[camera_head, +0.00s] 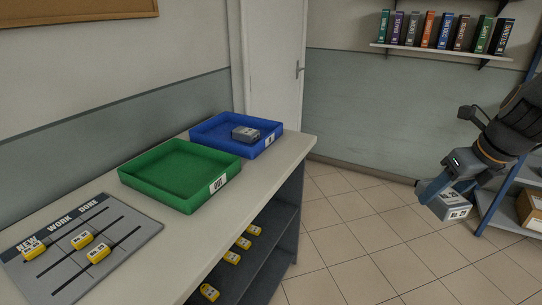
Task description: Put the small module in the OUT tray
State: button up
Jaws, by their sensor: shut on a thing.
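My gripper (438,192) is at the right of the view, high above the floor and away from the counter. It is shut on a small grey module (456,212) with a pale label. The fingers hide part of this module. The green tray (190,200) stands on the counter with a white label on its front that seems to read OUT. It looks empty. The blue tray (246,153) stands behind it, with a white label too small to read surely. Another grey module (246,134) lies in the blue tray.
A grey board (125,257) marked NEW, WORK, DONE lies at the counter's near end with several yellow tags. More yellow pieces sit on the shelf below the counter. A rack (504,204) with a cardboard box (532,208) stands at right. Tiled floor between is clear.

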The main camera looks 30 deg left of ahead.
aim_at(166, 184)
jog(key=u, duration=0.35)
jog(key=i, duration=1.05)
jog(key=u, duration=1.65)
jog(key=i, duration=0.7)
jog(key=u, duration=0.7)
